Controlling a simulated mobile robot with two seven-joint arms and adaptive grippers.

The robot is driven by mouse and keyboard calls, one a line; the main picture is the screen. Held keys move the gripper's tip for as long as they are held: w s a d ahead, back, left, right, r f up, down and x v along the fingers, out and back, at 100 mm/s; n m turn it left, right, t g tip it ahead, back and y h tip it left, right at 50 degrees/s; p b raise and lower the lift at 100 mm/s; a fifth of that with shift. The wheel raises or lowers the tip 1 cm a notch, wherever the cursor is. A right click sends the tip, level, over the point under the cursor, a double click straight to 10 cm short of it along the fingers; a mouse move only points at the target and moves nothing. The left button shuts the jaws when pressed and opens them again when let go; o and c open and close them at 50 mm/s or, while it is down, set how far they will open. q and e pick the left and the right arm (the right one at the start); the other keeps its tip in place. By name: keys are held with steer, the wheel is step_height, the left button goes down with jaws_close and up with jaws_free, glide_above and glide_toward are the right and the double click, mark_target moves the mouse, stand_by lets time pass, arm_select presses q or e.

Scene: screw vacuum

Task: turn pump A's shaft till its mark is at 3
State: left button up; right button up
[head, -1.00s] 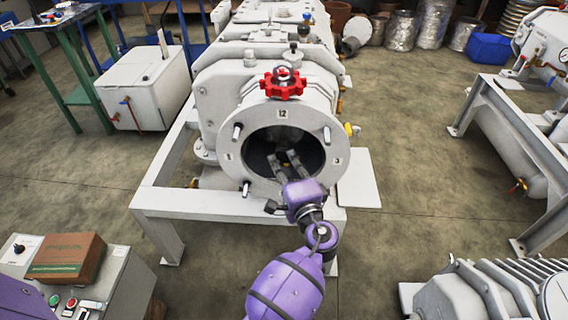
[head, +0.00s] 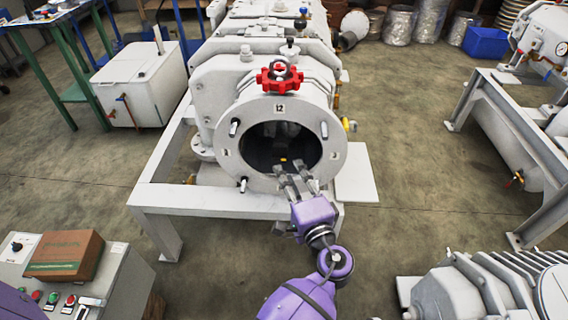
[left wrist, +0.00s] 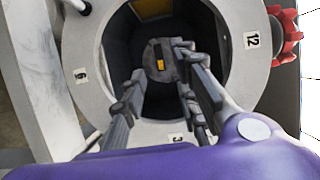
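Pump A is the pale grey machine in the middle of the head view, with a round end flange (head: 232,172) around a dark opening. A red handwheel (head: 279,76) sits above it. Number labels ring the flange; 12 (left wrist: 251,40) and 3 (left wrist: 175,138) show in the left wrist view. Inside is the grey shaft end (left wrist: 151,52) with a yellow mark (left wrist: 160,64); the mark also shows low in the opening in the head view (head: 283,159). My left gripper (head: 291,170) is open and empty, its fingers before the opening's lower edge, apart from the shaft. My right gripper is out of view.
Studs such as this one (head: 324,131) stick out of the flange. The pump rests on a white frame (head: 210,202). A control box with a carton (head: 65,255) is at lower left; another machine (head: 450,300) is at lower right. Bare floor lies between.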

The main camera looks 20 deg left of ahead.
arm_select(q)
steer(key=v, duration=0.5)
stand_by(0.4)
